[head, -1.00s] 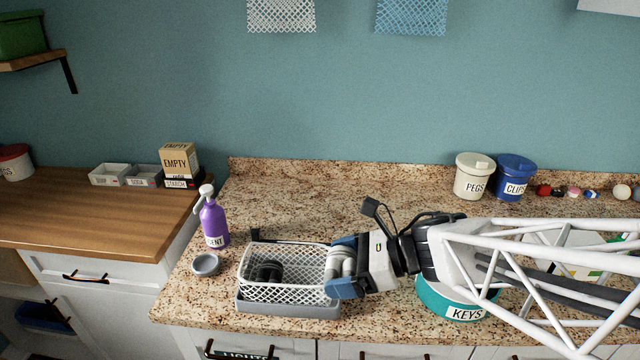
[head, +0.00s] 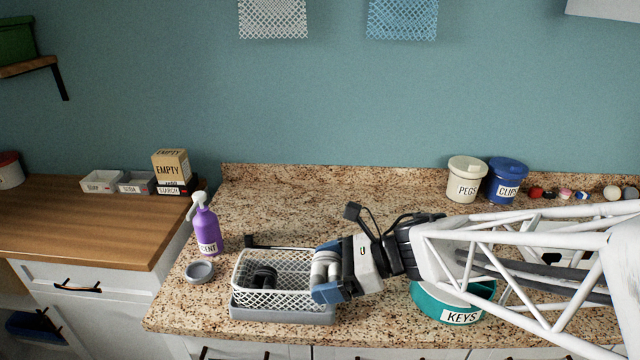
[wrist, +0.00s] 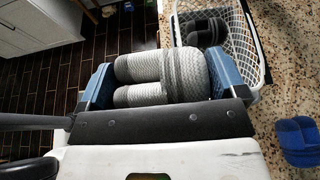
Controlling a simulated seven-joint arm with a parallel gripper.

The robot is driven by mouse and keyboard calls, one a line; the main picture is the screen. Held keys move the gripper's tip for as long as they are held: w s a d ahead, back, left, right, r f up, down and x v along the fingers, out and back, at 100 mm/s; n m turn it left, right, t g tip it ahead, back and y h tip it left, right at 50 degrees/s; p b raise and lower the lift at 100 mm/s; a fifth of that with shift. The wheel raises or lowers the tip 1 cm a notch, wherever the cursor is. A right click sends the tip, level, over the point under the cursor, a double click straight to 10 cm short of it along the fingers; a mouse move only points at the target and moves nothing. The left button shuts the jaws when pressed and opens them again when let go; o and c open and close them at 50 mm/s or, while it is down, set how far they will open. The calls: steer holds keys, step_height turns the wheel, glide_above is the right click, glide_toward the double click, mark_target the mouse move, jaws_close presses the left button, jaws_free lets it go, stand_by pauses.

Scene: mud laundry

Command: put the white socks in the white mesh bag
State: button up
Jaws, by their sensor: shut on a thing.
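My gripper (head: 326,285) is shut on a rolled pair of pale grey-white socks (head: 322,265). In the wrist view, the socks (wrist: 165,75) lie between the blue fingers of the gripper (wrist: 155,85). It holds them at the right end of a white mesh container (head: 252,290) on the counter, overlapping it in the head view; their height above it is hard to tell. Dark socks (head: 263,277) lie inside this container, also seen in the wrist view (wrist: 207,30). A white mesh piece (head: 272,18) hangs on the wall, cut off by the picture's top.
A grey tray (head: 282,313) is under the container. A purple bottle (head: 206,230) and grey dish (head: 199,271) stand left. A teal KEYS tub (head: 440,308) is under my arm. Blue socks (wrist: 297,140) lie on the counter. A blue mesh piece (head: 402,18) hangs on the wall.

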glide_above(304, 260)
steer(key=shift+w+f, duration=0.1)
steer(key=shift+f, duration=0.5)
steer(key=shift+f, duration=1.75)
steer(key=shift+f, duration=0.35)
